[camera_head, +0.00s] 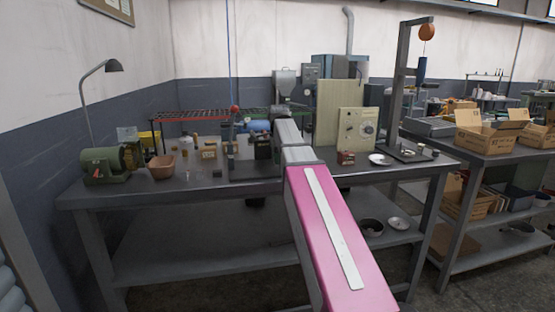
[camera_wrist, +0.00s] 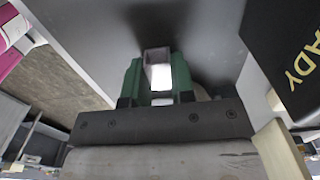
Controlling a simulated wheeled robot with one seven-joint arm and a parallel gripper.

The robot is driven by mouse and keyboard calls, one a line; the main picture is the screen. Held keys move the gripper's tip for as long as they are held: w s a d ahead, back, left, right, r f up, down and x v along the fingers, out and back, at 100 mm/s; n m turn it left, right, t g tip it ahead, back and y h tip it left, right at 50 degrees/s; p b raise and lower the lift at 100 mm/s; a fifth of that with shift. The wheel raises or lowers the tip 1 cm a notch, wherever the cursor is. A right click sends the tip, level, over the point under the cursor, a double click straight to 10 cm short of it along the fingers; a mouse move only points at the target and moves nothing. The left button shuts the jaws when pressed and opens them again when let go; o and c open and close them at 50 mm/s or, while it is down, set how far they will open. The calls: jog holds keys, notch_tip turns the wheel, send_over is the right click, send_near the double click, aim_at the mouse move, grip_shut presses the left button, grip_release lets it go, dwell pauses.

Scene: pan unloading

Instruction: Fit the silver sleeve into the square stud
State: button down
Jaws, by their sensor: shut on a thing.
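In the wrist view, the silver sleeve (camera_wrist: 157,54) is a short square tube with an open, bright middle. My gripper (camera_wrist: 159,76) has green fingers, one on each side of the sleeve, and is shut on it. A smooth grey surface lies beyond the fingertips; I cannot tell whether the sleeve touches it. In the head view, my arm reaches over the workbench (camera_head: 130,193) and hides part of its middle. I cannot pick out the square stud in either view.
On the bench stand a green grinder (camera_head: 105,164), a brown pot (camera_head: 162,167), a beige box with a dial (camera_head: 358,129) and a white dish (camera_head: 380,160). A tall post (camera_head: 402,90) rises at right. A black panel with yellow letters (camera_wrist: 286,50) is close by.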

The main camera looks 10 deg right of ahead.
jog(key=shift+d, duration=0.3)
jog(key=c, duration=0.9)
grip_release()
notch_tip(320, 180, up, 11)
jog(key=shift+f, duration=0.1)
jog(key=shift+s, duration=0.1)
